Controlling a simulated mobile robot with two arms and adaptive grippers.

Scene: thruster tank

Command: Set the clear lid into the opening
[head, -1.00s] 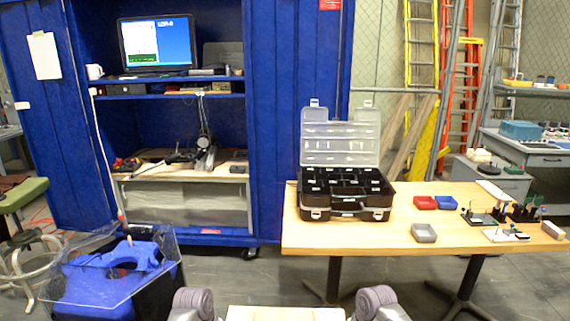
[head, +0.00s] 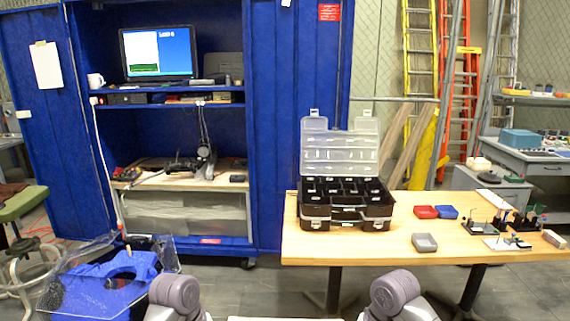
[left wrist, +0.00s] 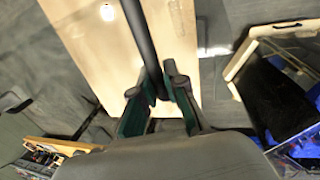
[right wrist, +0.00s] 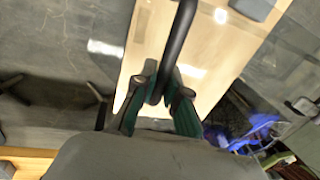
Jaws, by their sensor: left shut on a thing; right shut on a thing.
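My left gripper (left wrist: 156,85) is shut on a dark rod-like bar (left wrist: 140,38) in the left wrist view. My right gripper (right wrist: 161,90) is shut on a dark bar (right wrist: 180,35) in the right wrist view. I cannot tell whether both hold the same bar. The clear lid's outline cannot be made out with certainty. A clear-walled tank (head: 60,270) with a blue body (head: 110,283) inside stands low at the left of the head view. Its opening is not clear. Both grippers are outside the head view.
A blue cabinet (head: 295,120) stands behind. Grey floor lies between the tank and table.

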